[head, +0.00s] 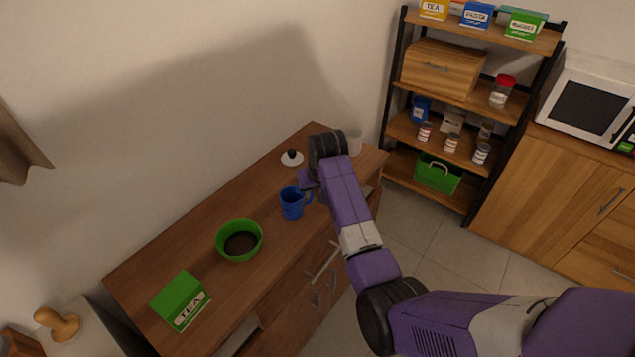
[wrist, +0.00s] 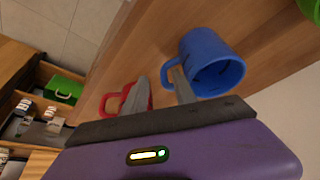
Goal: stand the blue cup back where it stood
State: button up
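The blue cup (head: 291,204) appears upright on the wooden cabinet top, its handle on the right, towards my gripper. In the wrist view the blue cup (wrist: 208,62) is just beyond my fingers, with its handle on the left. My gripper (wrist: 160,75) is open, with a clear gap between its fingers. The right finger overlaps the cup's handle in the picture; I cannot tell whether it touches. In the head view my gripper (head: 308,188) is beside the cup and partly hidden by my arm.
A red cup (wrist: 108,104) is partly behind the left finger. On the cabinet top (head: 190,248) are a green bowl (head: 252,249), a green tea box (head: 175,297), a white lid (head: 292,160) and a white cup (head: 355,143). A shelf (head: 470,93) stands at right.

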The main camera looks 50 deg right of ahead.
jog(key=v, duration=0.9)
jog(key=shift+n+t+h, duration=0.5)
jog(key=s+a+f, duration=0.1)
jog(key=f, duration=0.1)
jog(key=s+a+f, duration=0.1)
jog(key=f, duration=0.1)
jog(key=s+a+f, duration=0.1)
jog(key=f, duration=0.1)
jog(key=shift+f+b, duration=0.15)
jog(key=shift+b, duration=0.25)
jog(key=s+a+f+n+t, duration=0.4)
jog(key=s+a+f+t, duration=0.15)
jog(key=s+a, duration=0.7)
jog(key=s+a+r+n+t+y, duration=0.1)
jog(key=s+a+r+t, duration=0.1)
jog(key=s+a+r, duration=0.4)
jog(key=s+a+r+t+y, duration=0.2)
jog(key=s+a+r, duration=0.5)
jog(key=s+r, duration=0.4)
jog(key=shift+s+n+t, duration=0.4)
jog(key=shift+s+t, duration=0.05)
jog(key=shift+s, duration=0.4)
